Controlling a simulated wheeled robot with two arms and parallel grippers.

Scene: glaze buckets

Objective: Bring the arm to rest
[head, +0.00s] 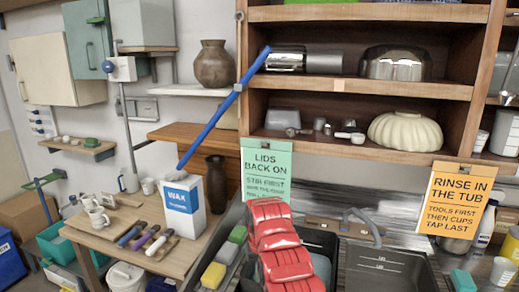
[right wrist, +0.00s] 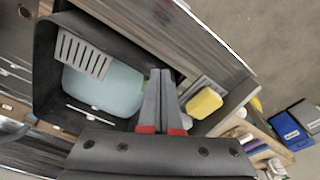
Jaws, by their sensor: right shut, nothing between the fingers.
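My right gripper (right wrist: 162,76) shows in the right wrist view. Its two grey fingers with red bases are together, with nothing between them. It hangs above the near edge of a black tub (right wrist: 50,75) that holds pale blue-grey liquid (right wrist: 105,88) and a slotted grey piece (right wrist: 82,55). In the head view, red links of my arm rise from the bottom edge at the middle, in front of the sink counter; the fingers cannot be made out there. My left gripper is in neither view.
A yellow sponge (right wrist: 203,102) lies beside the tub. In the head view, a wax container (head: 184,207) and mugs (head: 98,217) stand on the wooden table at left. An orange sign (head: 459,200) and a green sign (head: 266,170) hang below the shelves. A dark basin (head: 385,270) is at right.

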